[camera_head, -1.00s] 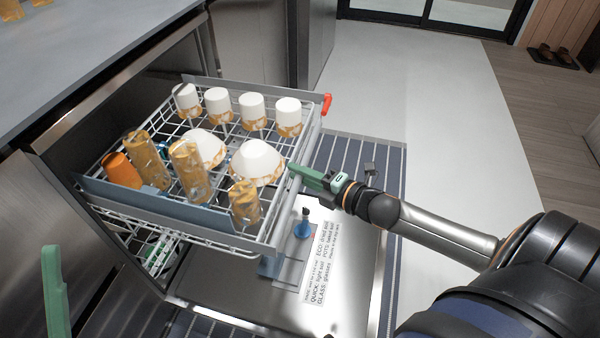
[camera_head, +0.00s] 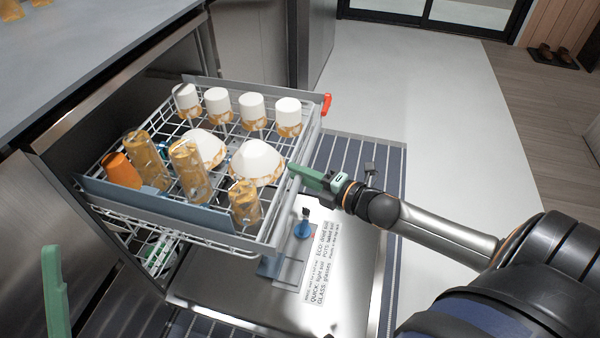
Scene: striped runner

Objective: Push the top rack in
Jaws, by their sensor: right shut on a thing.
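The top rack (camera_head: 225,240) is pulled out of the dishwasher on the left. It holds white cups (camera_head: 251,106), white bowls (camera_head: 256,162), patterned glasses (camera_head: 190,172) and an orange cup (camera_head: 122,171). My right gripper (camera_head: 296,171) is shut on the rack's front edge, at the middle of its right side. The exact contact between the fingers is too small to see. A green finger of my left gripper (camera_head: 55,290) shows at the lower left, away from the rack; its jaws do not show fully.
The open dishwasher door (camera_head: 345,270) lies flat below the rack, with a printed label (camera_head: 321,262) and a blue-based item (camera_head: 303,229) on it. A striped runner (camera_head: 385,170) lies beyond. The countertop (camera_head: 90,60) is above left. The floor at right is clear.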

